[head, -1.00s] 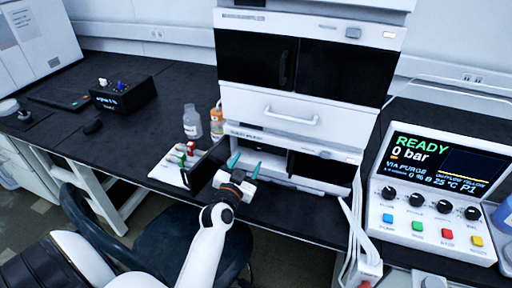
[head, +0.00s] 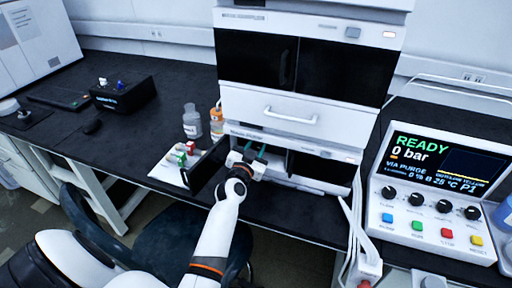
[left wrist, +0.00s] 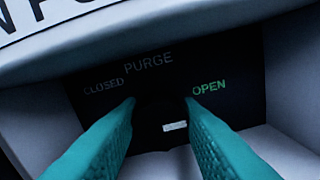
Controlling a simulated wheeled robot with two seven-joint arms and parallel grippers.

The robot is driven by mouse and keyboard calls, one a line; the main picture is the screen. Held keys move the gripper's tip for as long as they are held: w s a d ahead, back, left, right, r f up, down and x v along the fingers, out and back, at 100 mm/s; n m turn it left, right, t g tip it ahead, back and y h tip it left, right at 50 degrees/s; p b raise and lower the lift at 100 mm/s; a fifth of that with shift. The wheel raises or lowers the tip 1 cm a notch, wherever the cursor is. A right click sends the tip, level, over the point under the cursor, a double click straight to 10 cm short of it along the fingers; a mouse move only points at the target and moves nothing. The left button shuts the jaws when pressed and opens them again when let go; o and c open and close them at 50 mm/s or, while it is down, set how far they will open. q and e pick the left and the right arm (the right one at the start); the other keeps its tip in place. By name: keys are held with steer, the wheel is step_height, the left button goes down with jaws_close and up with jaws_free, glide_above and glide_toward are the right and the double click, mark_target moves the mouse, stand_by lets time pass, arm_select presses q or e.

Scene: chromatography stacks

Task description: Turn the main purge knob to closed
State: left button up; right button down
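The purge knob (left wrist: 162,118) is a dark knob on a black panel in the left wrist view, with a white mark lying nearly level. CLOSED (left wrist: 104,87) is printed in grey to its left and OPEN (left wrist: 209,89) in green to its right. My left gripper (head: 255,150) reaches into the open bay of the pump module (head: 287,140). Its teal fingers (left wrist: 160,104) are apart, one on each side of the knob. The dark knob edges make contact hard to tell. In the head view the knob is hidden by my gripper. My right gripper is out of view.
An open dark door (head: 207,165) stands just left of my gripper. Bottles (head: 192,122) and a white tray (head: 172,172) with coloured caps are beyond it. A control box (head: 430,228) at right shows READY, 0 bar and VIA PURGE. White tubing (head: 360,225) hangs right of the bay.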

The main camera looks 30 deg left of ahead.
arm_select(q)
steer(key=c, duration=0.3)
steer(key=n+p, duration=0.1)
steer(key=n, duration=0.2)
steer(key=shift+n, duration=0.4)
steer(key=n+p, duration=0.1)
steer(key=n, duration=0.3)
steer(key=shift+a+n, duration=0.15)
steer(key=shift+n, duration=0.15)
steer(key=n, duration=0.4)
steer(key=shift+p, duration=0.3)
steer(key=shift+f+n, duration=0.1)
steer(key=shift+n, duration=2.7)
